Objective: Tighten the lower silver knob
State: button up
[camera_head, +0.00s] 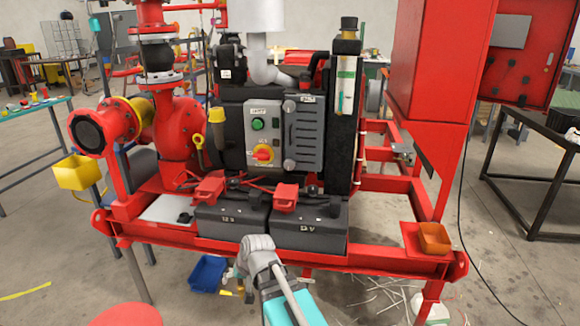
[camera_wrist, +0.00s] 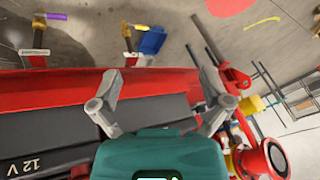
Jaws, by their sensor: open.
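The lower silver knob (camera_head: 288,165) is a small round knob at the bottom left corner of the dark grey louvred panel (camera_head: 304,135). The upper silver knob (camera_head: 288,106) sits above it on the same panel edge. My gripper (camera_wrist: 158,85) shows in the wrist view with its two grey fingers spread wide and nothing between them. Behind the fingers are the skid's red beam and a black battery. The silver knobs are not visible in the wrist view.
A control box (camera_head: 263,135) with a green button and a red-yellow switch is left of the knobs. Two black batteries (camera_head: 308,238) with red terminal covers stand below, behind the red front beam (camera_head: 370,262). An orange tray (camera_head: 434,238) is at right; a blue bin (camera_head: 208,273) is on the floor.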

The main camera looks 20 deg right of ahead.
jog(key=w+d+r+m+t, duration=0.2)
jog(key=w+r+m+t, duration=0.3)
jog(key=w, duration=0.4)
jog(key=w+d+r+m+t, duration=0.2)
jog(key=w+r+m+t, duration=0.2)
jog(key=w+r+t, duration=0.3)
jog(key=m+h, duration=1.3)
jog(key=m, duration=0.5)
send_near(289, 166)
jog(key=s+a, duration=0.1)
jog(key=s+a+r, duration=0.1)
jog(key=shift+a+g, duration=0.4)
jog(key=shift+s+d+f+m, duration=0.1)
jog(key=shift+d+m, duration=0.2)
jog(key=shift+d, duration=0.1)
jog(key=shift+f+x, duration=0.2)
jog(key=shift+x, duration=6.65)
jog(key=shift+d, duration=0.15)
